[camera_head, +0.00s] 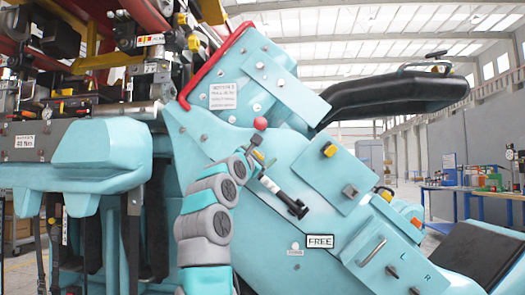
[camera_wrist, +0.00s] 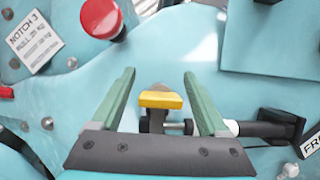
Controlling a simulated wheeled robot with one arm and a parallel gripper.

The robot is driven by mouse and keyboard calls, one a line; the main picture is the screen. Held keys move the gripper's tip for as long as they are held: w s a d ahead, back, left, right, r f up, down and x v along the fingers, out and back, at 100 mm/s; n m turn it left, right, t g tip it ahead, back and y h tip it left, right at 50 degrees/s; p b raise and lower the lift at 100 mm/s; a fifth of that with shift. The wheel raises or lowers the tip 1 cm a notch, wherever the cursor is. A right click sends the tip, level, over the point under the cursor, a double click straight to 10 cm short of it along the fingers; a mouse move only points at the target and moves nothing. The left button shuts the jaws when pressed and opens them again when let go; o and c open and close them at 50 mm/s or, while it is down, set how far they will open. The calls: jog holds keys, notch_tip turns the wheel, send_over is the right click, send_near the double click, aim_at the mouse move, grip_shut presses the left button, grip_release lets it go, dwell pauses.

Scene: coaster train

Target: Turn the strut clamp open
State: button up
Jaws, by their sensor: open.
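The strut clamp appears as a small yellow tab (camera_wrist: 160,100) on a metal pivot in the wrist view, on the light-blue panel. My gripper (camera_wrist: 159,75) is open, with one green finger on either side of the yellow tab. Gaps show between the tab and both fingers; contact is not visible. A black-ended strut (camera_wrist: 270,128) runs right from the pivot, partly behind the right finger. In the head view the strut (camera_head: 285,197) slants down to the right just beside my gripper (camera_head: 257,150), whose fingers are too small there to read.
A red knob (camera_wrist: 103,18) sits above the clamp, below a NOTCH 3 label (camera_wrist: 35,42) in the head view's orientation. A FREE sign (camera_head: 320,241) is below the strut. A raised panel (camera_head: 333,175) with yellow and grey knobs lies to the right.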

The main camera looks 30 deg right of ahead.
grip_shut()
dwell(0.8)
